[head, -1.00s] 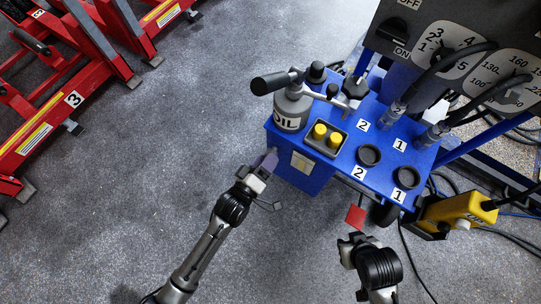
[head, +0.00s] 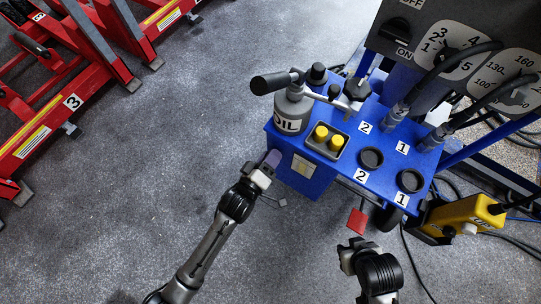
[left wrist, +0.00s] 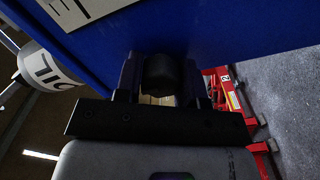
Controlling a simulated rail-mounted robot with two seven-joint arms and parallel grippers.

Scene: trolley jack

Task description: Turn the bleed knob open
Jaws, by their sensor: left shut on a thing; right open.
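A dark rounded knob (left wrist: 160,74), which looks like the bleed knob, shows between the fingers in the left wrist view, close to the blue wall of the pump trolley. My left gripper (head: 272,160) is at the left side of the blue trolley (head: 318,172), below the oil can, and is shut on this knob; the left wrist view shows its fingers (left wrist: 158,80) on either side. In the head view the knob is hidden by the gripper. I cannot read how far the knob is turned. My right gripper (head: 355,247) is open and apart from the trolley, near its lower front.
On the trolley top are an oil can (head: 291,112), a box with two yellow buttons (head: 328,139), a black star-shaped knob (head: 357,90) and two round sockets (head: 371,157). A yellow box (head: 463,216) and cables lie right. Red lifts (head: 60,95) stand left. Floor between is clear.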

